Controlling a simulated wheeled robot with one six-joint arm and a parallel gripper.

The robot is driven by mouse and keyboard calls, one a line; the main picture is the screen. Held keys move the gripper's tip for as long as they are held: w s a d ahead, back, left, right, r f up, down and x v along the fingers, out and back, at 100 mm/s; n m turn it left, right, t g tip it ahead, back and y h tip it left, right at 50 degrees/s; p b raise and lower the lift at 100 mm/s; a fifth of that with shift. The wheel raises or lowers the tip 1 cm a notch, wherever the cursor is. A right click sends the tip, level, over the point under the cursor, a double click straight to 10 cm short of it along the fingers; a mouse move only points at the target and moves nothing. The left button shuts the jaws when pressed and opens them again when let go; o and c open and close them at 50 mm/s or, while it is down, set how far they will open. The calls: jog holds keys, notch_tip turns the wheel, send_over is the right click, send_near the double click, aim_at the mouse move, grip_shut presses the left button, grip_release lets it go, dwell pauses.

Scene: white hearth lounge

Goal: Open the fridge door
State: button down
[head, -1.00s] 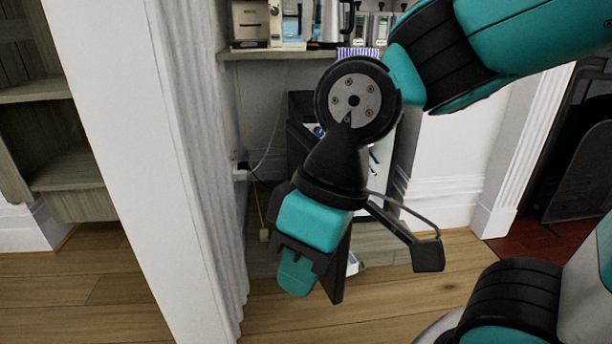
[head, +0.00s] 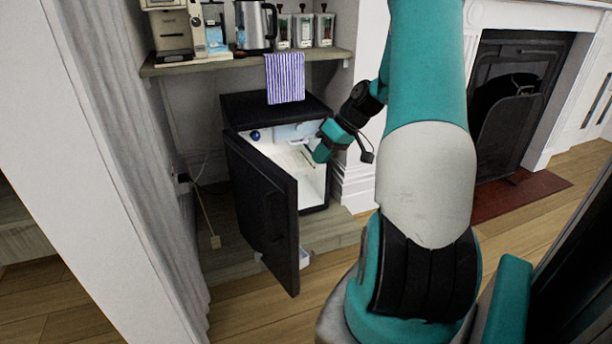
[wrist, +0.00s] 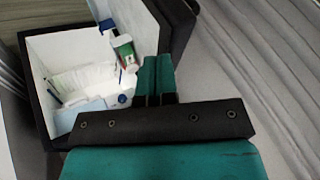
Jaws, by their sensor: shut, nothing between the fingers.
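The small black fridge (head: 235,104) stands in the alcove under a shelf. Its door (head: 262,205) stands wide open toward the camera, swung out to the left, and the white interior (head: 312,182) shows. My gripper (head: 322,153) is shut and empty at the right side of the fridge opening; whether it touches the fridge cannot be told. In the wrist view the closed fingers (wrist: 154,78) are beside the white interior (wrist: 50,50), near a white and green carton (wrist: 125,50).
A striped towel (head: 285,78) hangs from the shelf (head: 225,62) above the fridge, with a kettle (head: 255,25) and several jars on it. A fireplace (head: 515,100) is at the right. Wooden floor lies in front.

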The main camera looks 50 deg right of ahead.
jog(key=s+d+f, duration=0.1)
jog(key=s+d, duration=0.2)
jog(key=d, duration=0.1)
jog(key=a+r+b+x, duration=0.1)
jog(key=a+b+x, duration=0.1)
jog(key=x, duration=1)
jog(key=shift+w+r+m+t+b, duration=0.2)
jog(key=shift+w+m+t+b, duration=0.15)
jog(key=shift+b, duration=0.35)
jog(key=shift+a, duration=0.1)
